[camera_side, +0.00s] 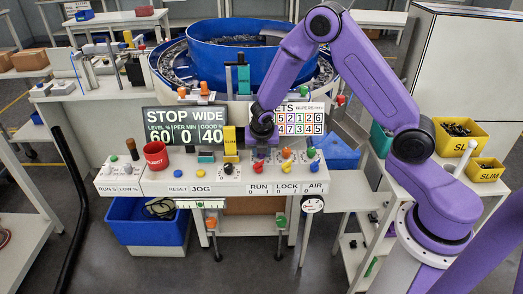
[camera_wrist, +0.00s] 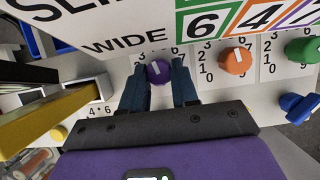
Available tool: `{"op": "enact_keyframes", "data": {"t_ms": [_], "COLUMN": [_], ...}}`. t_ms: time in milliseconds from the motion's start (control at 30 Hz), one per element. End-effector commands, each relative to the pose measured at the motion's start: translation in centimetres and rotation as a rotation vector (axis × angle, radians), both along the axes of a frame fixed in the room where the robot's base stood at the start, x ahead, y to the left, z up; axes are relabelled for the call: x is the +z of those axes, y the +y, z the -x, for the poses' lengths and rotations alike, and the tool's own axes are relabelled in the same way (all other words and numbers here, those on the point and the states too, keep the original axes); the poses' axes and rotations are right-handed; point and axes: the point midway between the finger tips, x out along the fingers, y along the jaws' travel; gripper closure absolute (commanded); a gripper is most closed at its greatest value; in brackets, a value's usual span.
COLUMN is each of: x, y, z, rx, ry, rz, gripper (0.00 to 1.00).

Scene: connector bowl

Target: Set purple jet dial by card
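The purple jet dial (camera_wrist: 159,71) sits on the white panel in the wrist view, its white pointer mark up and slightly left. My gripper (camera_wrist: 160,80) has one dark finger on each side of it. I cannot tell whether the fingers press on the dial or stand just clear of it. The card (camera_wrist: 145,30) shows behind the dial, its WIDE row reading 6 in green, 4 in orange and 7 in purple. In the side view the card (camera_side: 301,118) is partly behind my arm, and my gripper (camera_side: 262,150) is low at the panel, hiding the dial.
An orange dial (camera_wrist: 236,61) and a green dial (camera_wrist: 303,50) stand to the right of the purple one. A blue knob (camera_wrist: 299,106) is nearer. A yellow block (camera_wrist: 45,112) stands at left. The screen (camera_side: 185,126) reads STOP WIDE.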

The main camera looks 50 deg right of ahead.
Motion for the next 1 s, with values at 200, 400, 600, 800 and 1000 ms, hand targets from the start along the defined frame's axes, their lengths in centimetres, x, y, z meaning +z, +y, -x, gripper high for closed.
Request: {"op": "enact_keyframes", "data": {"t_ms": [200,400,600,800,1000], "x": [0.02,0.02,0.03,0.06,0.04], "y": [0.01,0.06,0.19,0.25,0.29], "z": [0.01,-0.01,-0.15,-0.26,-0.35], "rx": [-0.001,-0.039,-0.146,-0.286,-0.408], "ry": [0.0,0.001,-0.001,-0.001,-0.001], "rz": [0.0,0.001,-0.001,0.0,0.001], "gripper": [1.0,1.0,1.0,1.0,1.0]}}
